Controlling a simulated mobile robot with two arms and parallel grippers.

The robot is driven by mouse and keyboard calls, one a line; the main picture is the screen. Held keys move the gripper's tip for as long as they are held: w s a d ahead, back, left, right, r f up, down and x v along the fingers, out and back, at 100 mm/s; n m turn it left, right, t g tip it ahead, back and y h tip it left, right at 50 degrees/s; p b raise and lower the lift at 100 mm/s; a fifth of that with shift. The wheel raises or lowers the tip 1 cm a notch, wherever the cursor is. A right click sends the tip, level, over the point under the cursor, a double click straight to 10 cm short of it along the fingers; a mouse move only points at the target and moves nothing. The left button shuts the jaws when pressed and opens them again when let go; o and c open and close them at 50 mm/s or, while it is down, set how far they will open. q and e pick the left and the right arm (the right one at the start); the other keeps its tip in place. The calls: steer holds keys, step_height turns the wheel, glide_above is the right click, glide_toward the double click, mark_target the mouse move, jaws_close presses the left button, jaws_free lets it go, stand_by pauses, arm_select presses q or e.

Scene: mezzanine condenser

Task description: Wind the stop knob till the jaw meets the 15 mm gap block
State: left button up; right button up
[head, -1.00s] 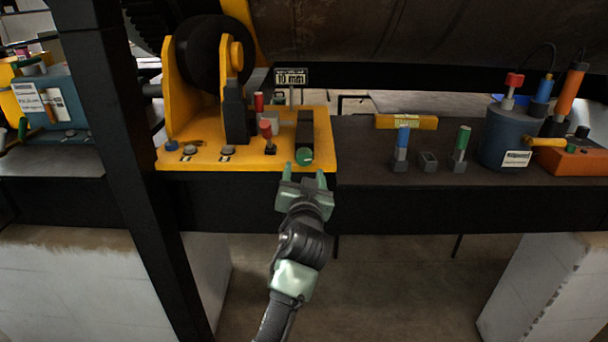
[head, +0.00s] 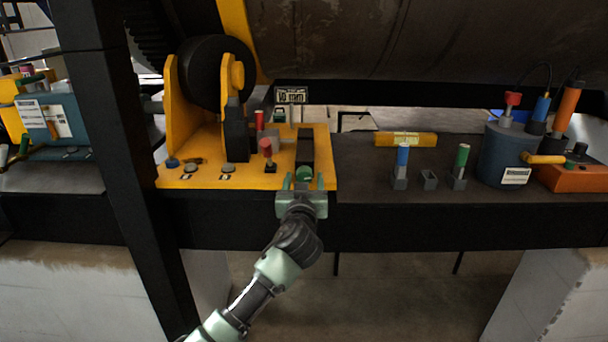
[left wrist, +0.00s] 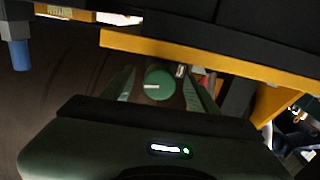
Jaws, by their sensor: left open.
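The green stop knob (head: 304,173) is at the front end of a dark rail (head: 305,146) on the yellow machine base. In the left wrist view the round knob (left wrist: 159,83) bears a pale mark and lies between the fingers. My left gripper (head: 304,182) is open, one finger on each side of the knob; I cannot tell whether they touch it. A small grey block (head: 286,134) sits left of the rail, behind a red-topped lever. I cannot tell which part is the jaw or the gap block. My right gripper is out of view.
A small size sign (head: 291,95) stands behind the base. The red-topped lever (head: 267,150) is close left of the knob. On the bench to the right are a yellow bar (head: 405,139), blue and green handled tools and a grey-blue pot (head: 505,155). A black post (head: 110,130) stands left.

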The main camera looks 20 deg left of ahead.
arm_select(q)
steer(key=shift+w+a, duration=0.2)
steer(key=shift+w, duration=0.25)
steer(key=shift+c, duration=0.6)
jaws_close()
steer(key=shift+d+f+n+b, duration=0.1)
steer(key=shift+f+n+b, duration=0.25)
steer(key=shift+b, duration=0.8)
steer(key=shift+r+n, duration=0.2)
steer(key=shift+n, duration=0.05)
steer(key=shift+r, duration=0.2)
